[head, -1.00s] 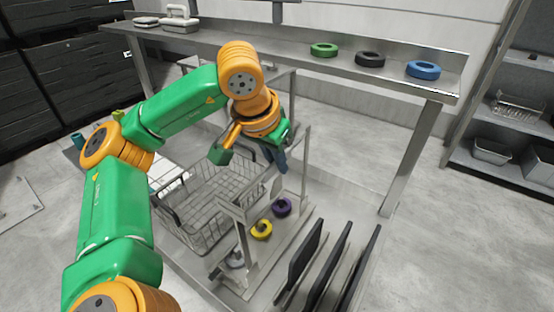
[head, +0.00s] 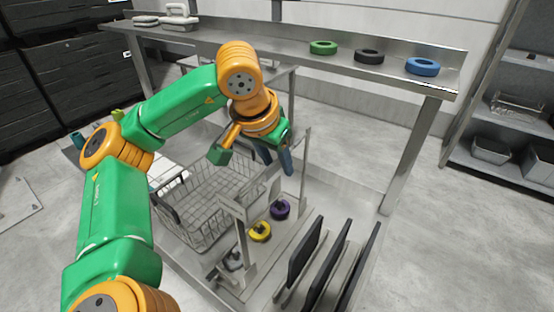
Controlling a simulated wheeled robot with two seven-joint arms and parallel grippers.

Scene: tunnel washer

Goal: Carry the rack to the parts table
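A grey wire rack (head: 190,215), shaped like a basket with dark handle grips at its ends, sits low in the middle of the head view. It looks empty. My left gripper (head: 277,165) points down by its right rear side, its two blue-grey fingers apart with nothing seen between them. Whether a finger touches the rack I cannot tell; the arm hides part of its rear. A long metal table (head: 400,80) stands behind, carrying a green ring (head: 323,47), a black ring (head: 369,57) and a blue ring (head: 422,66). My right gripper is out of view.
Right beside the rack, a metal frame with uprights (head: 242,245) stands around a yellow ring (head: 259,231) and a purple ring (head: 279,209). Several dark upright plates (head: 325,262) are in front. Shelves (head: 510,170) stand at the right, dark cabinets (head: 75,75) at the left.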

